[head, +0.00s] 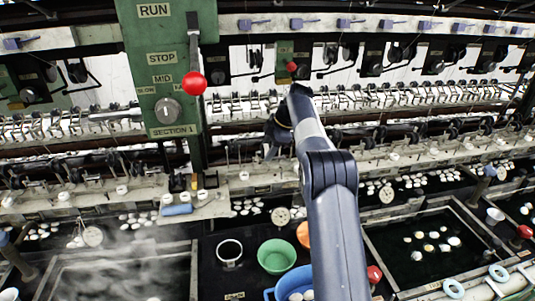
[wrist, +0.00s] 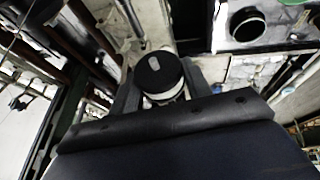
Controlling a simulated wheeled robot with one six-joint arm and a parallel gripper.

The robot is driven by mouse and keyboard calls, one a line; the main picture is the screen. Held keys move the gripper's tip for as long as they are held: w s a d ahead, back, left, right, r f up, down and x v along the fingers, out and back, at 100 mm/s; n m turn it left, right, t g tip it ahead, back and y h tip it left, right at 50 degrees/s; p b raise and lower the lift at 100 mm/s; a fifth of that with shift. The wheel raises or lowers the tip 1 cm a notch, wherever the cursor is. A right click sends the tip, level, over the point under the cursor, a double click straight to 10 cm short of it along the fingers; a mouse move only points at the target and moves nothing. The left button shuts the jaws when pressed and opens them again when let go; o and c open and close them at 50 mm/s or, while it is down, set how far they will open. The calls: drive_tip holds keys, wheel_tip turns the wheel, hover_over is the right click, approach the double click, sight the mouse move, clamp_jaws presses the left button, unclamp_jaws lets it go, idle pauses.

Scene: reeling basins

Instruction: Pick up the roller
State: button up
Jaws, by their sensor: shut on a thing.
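The roller (wrist: 158,72) shows in the wrist view as a short cylinder with a black end face, a pale mark on it and a white band below. It sits between the two dark fingers of my gripper (wrist: 158,92), which is shut on it. In the head view my gripper (head: 274,148) is at the end of my arm, in front of the reeling machine's middle rail. The roller is too dark and small there to make out.
A green control panel (head: 163,70) with a red-knobbed lever (head: 194,83) stands left of my arm. Below are a green bowl (head: 277,257), a blue basin (head: 284,288), an orange bowl (head: 303,234) and a dark water basin (head: 428,245) with cocoons. Rails and reels run close around my gripper.

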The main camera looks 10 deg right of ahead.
drive_tip(key=s+b, duration=2.3)
drive_tip(key=s, duration=0.6)
